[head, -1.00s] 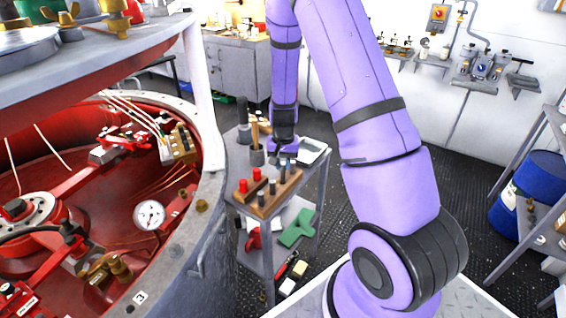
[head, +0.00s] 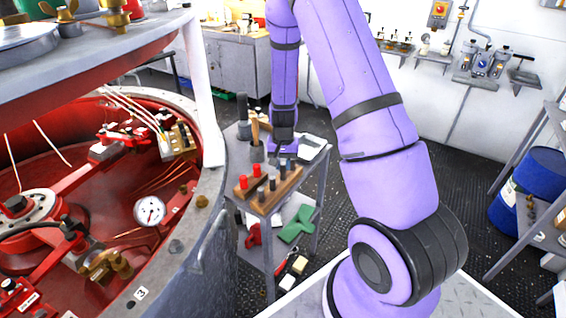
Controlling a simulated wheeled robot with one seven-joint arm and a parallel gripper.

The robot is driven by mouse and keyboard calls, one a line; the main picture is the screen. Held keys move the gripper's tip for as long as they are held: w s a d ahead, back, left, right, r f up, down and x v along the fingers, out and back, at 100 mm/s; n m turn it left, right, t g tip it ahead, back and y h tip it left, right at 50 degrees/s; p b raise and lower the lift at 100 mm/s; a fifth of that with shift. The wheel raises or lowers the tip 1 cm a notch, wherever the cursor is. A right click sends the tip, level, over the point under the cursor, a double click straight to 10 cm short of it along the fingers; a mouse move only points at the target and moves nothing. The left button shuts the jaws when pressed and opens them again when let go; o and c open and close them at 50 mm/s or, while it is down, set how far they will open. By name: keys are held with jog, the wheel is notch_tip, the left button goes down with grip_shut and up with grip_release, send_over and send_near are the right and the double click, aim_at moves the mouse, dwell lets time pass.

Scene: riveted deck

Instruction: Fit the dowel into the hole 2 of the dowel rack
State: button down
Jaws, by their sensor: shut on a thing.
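The dowel rack (head: 277,200) is a brown wooden block on the top of a small grey cart. Red pegs and dark pegs stand up from it. My gripper (head: 284,164) points down over the back right part of the rack. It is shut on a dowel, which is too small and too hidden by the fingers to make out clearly. I cannot tell whether the dowel's lower end is above a hole or inside one, and the hole numbers are not readable.
A mallet with a wooden handle (head: 255,128) and a dark cup (head: 257,153) stand behind the rack. A white pad (head: 313,142) lies to the right. The big red-lined vessel (head: 212,190) stands close on the left. A green piece (head: 298,224) lies on the lower shelf.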

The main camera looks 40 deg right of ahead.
jog(key=shift+f, duration=0.7)
dwell(0.6)
jog(key=c, duration=0.9)
grip_release()
notch_tip(320, 180, up, 11)
jog(key=shift+f, duration=0.1)
